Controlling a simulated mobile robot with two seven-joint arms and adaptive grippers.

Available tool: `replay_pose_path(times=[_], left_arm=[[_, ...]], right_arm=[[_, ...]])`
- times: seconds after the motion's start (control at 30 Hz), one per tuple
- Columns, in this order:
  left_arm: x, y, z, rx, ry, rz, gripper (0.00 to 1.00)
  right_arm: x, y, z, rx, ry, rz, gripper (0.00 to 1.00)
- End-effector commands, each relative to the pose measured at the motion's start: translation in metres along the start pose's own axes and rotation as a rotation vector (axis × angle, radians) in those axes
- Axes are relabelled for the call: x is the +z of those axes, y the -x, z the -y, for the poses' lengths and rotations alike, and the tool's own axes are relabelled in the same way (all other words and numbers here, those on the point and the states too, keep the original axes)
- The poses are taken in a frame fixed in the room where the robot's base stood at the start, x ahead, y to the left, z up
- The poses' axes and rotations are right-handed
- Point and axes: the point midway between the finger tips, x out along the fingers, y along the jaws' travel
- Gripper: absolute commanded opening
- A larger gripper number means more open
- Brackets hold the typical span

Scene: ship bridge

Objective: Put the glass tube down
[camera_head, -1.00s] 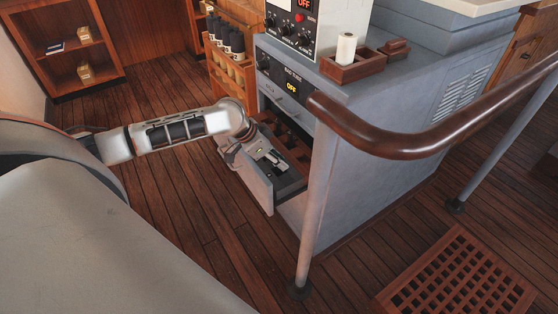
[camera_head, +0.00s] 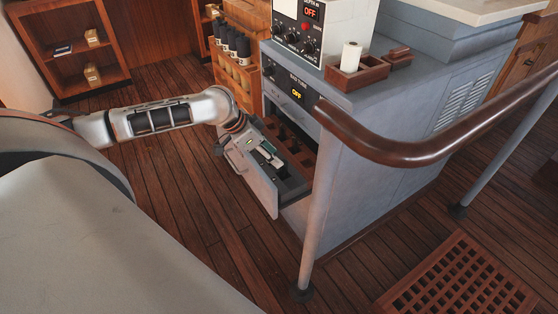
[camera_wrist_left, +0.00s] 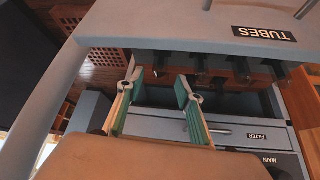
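The glass tube cannot be made out in either view. The drawer marked TUBES (camera_head: 262,192) is pulled out of the grey console and has dark slots inside; its labelled panel fills the top of the left wrist view (camera_wrist_left: 170,22). My left gripper (camera_head: 271,156) is over the open drawer. In the wrist view its two teal-padded fingers (camera_wrist_left: 158,84) stand apart with nothing visible between them. Part of the drawer's inside is hidden by the gripper and the railing post. My right gripper is out of view.
A brown handrail (camera_head: 420,150) and its post (camera_head: 318,210) stand close to the right of the drawer. The console (camera_head: 375,160) carries a wooden tray (camera_head: 356,74) with a white cylinder. A wooden rack (camera_head: 236,75) stands behind. Floor left of the drawer is clear.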

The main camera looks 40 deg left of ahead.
Motion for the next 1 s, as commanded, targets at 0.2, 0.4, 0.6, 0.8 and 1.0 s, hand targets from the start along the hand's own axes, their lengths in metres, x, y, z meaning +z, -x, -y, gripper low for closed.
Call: replay_pose_path(times=[0.2,0.4,0.6,0.8,1.0], left_arm=[[0.000,0.036,0.001,-0.002,0.000,0.000,0.36],[0.000,0.047,-0.001,0.001,0.000,0.000,0.36],[0.001,0.048,-0.001,0.001,0.001,0.001,0.36],[0.000,0.047,0.000,0.001,0.001,0.001,0.36],[0.000,0.047,0.000,0.001,0.001,0.001,0.36]], right_arm=[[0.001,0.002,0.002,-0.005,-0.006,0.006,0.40],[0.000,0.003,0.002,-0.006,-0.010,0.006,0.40],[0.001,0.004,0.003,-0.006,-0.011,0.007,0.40],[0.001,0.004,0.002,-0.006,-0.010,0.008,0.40],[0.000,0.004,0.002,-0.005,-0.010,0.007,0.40]])
